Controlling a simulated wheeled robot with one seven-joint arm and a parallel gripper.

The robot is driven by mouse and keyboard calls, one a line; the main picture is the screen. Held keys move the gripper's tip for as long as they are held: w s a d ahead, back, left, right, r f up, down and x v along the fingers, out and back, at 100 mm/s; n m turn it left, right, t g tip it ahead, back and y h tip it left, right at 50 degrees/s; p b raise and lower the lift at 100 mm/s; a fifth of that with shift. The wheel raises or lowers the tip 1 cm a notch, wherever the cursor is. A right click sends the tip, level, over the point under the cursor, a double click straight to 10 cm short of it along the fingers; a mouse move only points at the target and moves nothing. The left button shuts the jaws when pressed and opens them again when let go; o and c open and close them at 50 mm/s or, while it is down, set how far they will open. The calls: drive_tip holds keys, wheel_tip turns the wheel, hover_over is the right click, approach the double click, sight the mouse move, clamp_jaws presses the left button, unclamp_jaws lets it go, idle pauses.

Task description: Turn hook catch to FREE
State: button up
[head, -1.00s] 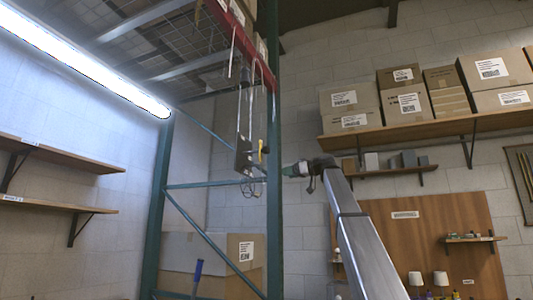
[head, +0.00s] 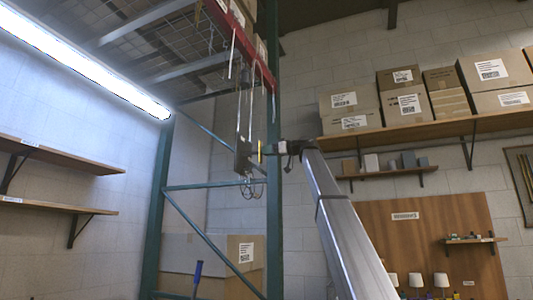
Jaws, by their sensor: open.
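A dark hanging plate (head: 243,158) hangs on thin rods below the red rack beam, with wire hooks (head: 252,188) under it. A small yellow upright piece (head: 260,152) shows at its right side; I take this to be the hook catch's lever, but its markings are too small to read. My gripper (head: 268,149) is at the end of my raised arm, just right of the yellow piece, pointing left. It is open. Whether the fingers are around the yellow piece or only beside it, I cannot tell.
A green rack post (head: 273,230) stands right behind my gripper. The red beam (head: 240,40) and hanging rods are above. A lit tube lamp (head: 80,62) is at upper left. Boxes (head: 350,110) sit on a shelf at right. A carton (head: 205,262) stands below.

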drive_tip(key=shift+x, duration=0.75)
drive_tip(key=c, duration=0.9)
